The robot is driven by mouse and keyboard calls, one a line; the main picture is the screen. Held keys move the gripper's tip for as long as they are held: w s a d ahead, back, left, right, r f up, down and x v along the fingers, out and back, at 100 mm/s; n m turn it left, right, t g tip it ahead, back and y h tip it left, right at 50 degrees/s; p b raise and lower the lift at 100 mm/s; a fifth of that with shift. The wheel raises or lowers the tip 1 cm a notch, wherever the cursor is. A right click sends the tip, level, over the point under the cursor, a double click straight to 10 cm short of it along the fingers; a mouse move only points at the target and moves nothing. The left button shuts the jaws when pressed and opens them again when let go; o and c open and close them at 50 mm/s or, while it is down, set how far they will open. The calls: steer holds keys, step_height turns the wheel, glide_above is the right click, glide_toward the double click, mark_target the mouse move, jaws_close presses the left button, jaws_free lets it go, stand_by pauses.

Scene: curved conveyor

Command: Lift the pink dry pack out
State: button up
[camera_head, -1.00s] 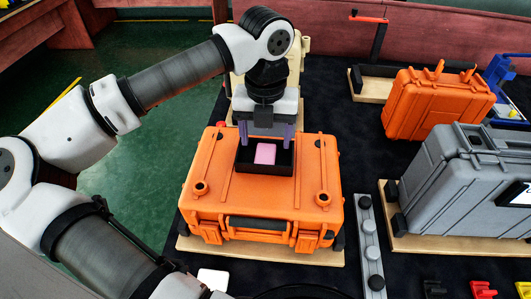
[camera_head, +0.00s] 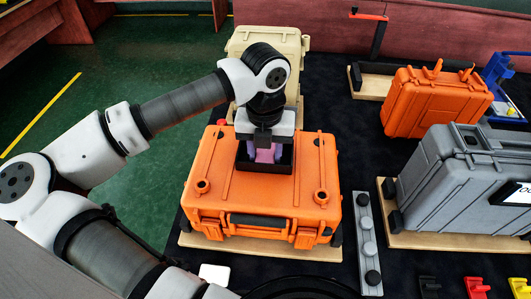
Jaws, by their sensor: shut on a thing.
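The pink dry pack (camera_head: 264,156) sits in a small black tray (camera_head: 263,168) on top of the orange case (camera_head: 213,199). My gripper (camera_head: 265,155) points down into the tray from above. Its purple fingers are shut on the pink pack, one on each side. The lower part of the pack and the fingertips are partly hidden by the gripper body and the tray. I cannot tell whether the pack touches the tray floor.
A beige case (camera_head: 262,50) stands behind the orange case. A second orange case (camera_head: 431,101) and a grey case (camera_head: 461,178) stand to the right. A grey strip with round knobs (camera_head: 367,244) lies right of the front case.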

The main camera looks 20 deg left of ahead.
step_height(320, 180, up, 20)
steer(key=b, duration=0.3)
step_height(320, 180, up, 7)
steer(key=p, duration=0.6)
glide_above(265, 156)
stand_by(0.9)
steer(key=shift+w, duration=0.1)
